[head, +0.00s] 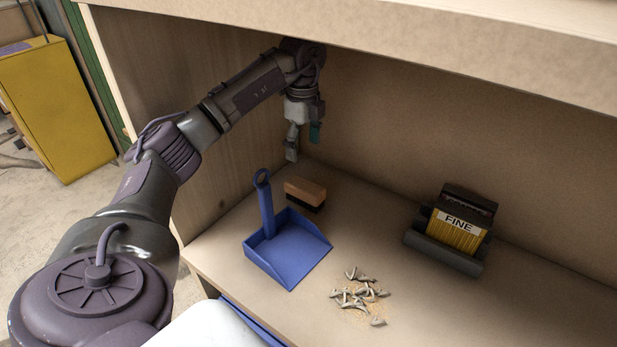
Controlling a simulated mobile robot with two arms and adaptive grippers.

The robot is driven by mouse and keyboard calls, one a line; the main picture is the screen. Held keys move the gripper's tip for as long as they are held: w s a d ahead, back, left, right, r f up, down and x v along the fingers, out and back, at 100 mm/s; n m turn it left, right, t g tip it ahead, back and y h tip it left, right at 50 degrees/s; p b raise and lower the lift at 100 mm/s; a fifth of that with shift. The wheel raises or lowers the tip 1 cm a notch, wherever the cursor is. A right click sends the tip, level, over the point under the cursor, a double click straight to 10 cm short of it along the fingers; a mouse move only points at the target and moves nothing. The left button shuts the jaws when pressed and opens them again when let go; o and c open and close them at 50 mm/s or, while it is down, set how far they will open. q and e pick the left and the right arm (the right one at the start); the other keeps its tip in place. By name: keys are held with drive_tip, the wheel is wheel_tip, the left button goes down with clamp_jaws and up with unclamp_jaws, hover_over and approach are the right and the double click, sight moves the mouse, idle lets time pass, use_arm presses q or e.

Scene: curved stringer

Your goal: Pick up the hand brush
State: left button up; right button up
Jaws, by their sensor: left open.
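The hand brush (306,193) has a light wooden block and dark bristles. It lies on the shelf near the back left, just behind the blue dustpan (290,248). My left gripper (303,148) points down above and slightly behind the brush, near the back corner of the shelf. My right gripper is not in view.
Grey debris (358,292) with dust lies at the front middle. A dark holder (443,254) with yellow sheets marked FINE (459,226) stands at the right. The shelf's left wall and overhanging top board (400,40) enclose the space. A yellow cabinet (58,110) stands outside.

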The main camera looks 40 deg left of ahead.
use_arm(q)
hover_over(305, 184)
drive_tip(key=s, duration=0.1)
drive_tip(key=f, duration=0.7)
drive_tip(key=shift+d+p, duration=0.2)
drive_tip(key=shift+p, duration=0.15)
drive_tip(key=shift+w+f, duration=0.1)
drive_tip(key=shift+f, duration=0.55)
drive_tip(key=f, duration=0.1)
drive_tip(key=f+p, duration=0.1)
drive_tip(key=f, duration=0.2)
drive_tip(key=shift+w+a+f, duration=0.2)
drive_tip(key=shift+w+f, duration=0.1)
drive_tip(key=shift+f, duration=0.05)
drive_tip(key=shift+c, duration=0.8)
drive_tip(key=c, duration=1.2)
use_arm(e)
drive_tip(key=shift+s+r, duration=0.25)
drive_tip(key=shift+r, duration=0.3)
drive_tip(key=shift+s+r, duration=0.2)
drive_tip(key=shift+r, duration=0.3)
use_arm(q)
drive_tip(key=shift+r, duration=0.1)
